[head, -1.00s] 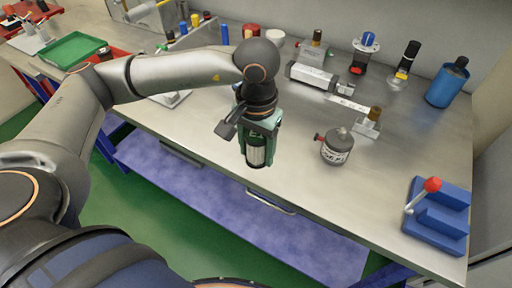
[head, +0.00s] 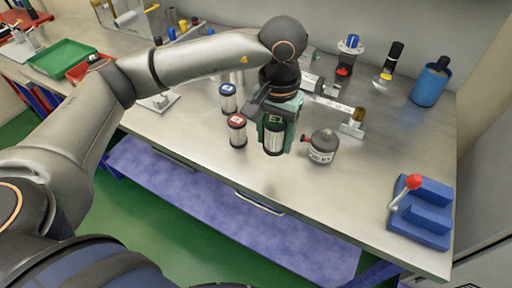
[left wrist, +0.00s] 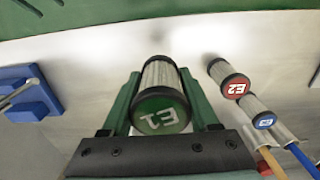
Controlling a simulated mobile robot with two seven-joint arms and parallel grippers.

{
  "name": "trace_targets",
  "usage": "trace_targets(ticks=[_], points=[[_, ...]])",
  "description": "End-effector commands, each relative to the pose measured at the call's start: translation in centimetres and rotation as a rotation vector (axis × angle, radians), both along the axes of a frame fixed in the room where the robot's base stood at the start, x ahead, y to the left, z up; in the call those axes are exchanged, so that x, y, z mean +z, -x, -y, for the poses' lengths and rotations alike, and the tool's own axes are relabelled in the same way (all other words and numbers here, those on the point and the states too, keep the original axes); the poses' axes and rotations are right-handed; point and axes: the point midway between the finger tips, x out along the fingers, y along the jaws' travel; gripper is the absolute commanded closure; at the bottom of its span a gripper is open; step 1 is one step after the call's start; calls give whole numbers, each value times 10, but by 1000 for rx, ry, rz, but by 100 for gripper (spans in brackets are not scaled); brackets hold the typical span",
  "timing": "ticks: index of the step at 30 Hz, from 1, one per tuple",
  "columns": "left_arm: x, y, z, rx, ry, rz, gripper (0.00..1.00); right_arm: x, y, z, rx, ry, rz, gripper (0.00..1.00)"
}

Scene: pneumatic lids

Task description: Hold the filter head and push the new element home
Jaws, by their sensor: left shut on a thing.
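My left gripper (head: 277,124) is shut on a filter element (head: 274,141), a pale pleated cylinder with dark ends, held between green fingers. In the left wrist view the element (left wrist: 161,109) shows a green end cap marked E1, between the fingertips (left wrist: 160,88). My right gripper is not in view.
A red-capped element (head: 237,131), marked E2, and a blue-capped element (head: 228,98) stand left of the gripper. A blue stepped fixture (head: 421,212) with a red-knobbed lever stands at the right. Valves and a blue cup (head: 430,85) line the back.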

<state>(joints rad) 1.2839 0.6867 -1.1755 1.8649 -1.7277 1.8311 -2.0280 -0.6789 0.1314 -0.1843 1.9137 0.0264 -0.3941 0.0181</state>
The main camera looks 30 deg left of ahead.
Motion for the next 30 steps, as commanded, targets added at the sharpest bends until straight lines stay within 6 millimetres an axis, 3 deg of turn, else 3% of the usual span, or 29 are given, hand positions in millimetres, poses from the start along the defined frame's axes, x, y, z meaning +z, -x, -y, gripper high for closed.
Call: trace_targets(ticks=[15, 24, 30], points=[[61, -73, 54, 0, 0, -1, 94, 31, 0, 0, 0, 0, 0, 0], [80, -104, 76, 1, 0, 0, 94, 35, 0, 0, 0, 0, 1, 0], [88, -114, 84, 0, 0, -1, 94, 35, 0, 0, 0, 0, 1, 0]])
